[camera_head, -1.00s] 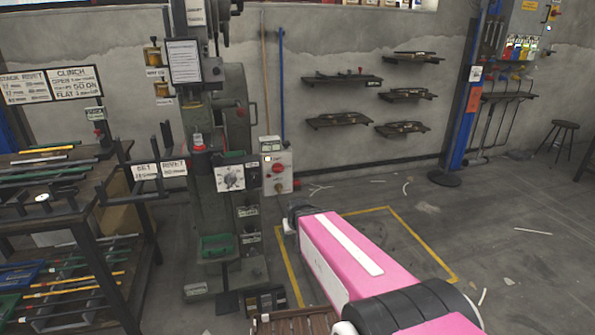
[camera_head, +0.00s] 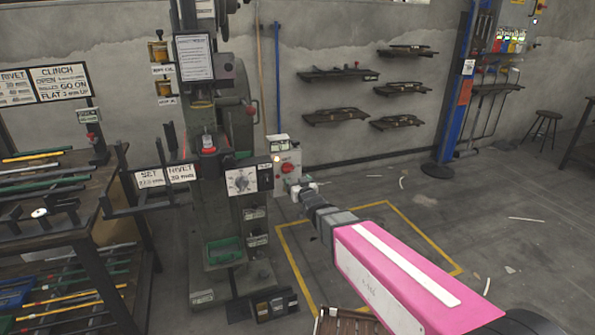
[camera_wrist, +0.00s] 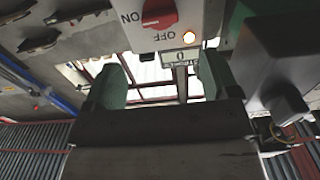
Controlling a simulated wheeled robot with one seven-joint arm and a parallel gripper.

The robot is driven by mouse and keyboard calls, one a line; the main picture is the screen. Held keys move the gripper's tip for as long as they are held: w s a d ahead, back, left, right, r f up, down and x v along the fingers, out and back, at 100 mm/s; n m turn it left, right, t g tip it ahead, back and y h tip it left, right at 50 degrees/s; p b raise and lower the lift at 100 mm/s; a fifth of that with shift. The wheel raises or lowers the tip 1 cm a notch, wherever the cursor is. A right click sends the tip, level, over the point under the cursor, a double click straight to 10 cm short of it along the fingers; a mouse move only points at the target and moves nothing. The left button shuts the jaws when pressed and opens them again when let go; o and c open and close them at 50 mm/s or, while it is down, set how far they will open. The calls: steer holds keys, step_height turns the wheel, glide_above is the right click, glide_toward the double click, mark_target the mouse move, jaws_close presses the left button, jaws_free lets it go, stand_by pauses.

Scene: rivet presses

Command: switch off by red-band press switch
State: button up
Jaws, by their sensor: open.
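The press (camera_head: 228,125) stands left of centre in the head view, with a red band (camera_head: 208,143) on its column. A pale switch box (camera_head: 289,153) with a red knob (camera_head: 287,168) is at its right side. In the wrist view the box (camera_wrist: 205,12) shows at the top, with the red rotary switch (camera_wrist: 159,14), ON at left and OFF below. The knob's bar lies roughly level, one end towards ON. A lamp (camera_wrist: 188,41) glows amber. My gripper (camera_head: 305,188) is just below the box; its open, empty green-padded fingers (camera_wrist: 161,78) are apart from the knob.
A grey block (camera_wrist: 277,75) is close at the right in the wrist view. A rack table (camera_head: 70,215) with rods stands left of the press. Wall shelves (camera_head: 338,75) hang behind. The yellow-marked floor (camera_head: 385,225) is mostly clear.

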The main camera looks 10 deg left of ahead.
mark_target(289, 170)
steer(key=x, duration=1)
steer(key=shift+w+a, duration=0.1)
steer(key=shift+w, duration=0.05)
steer(key=c, duration=0.9)
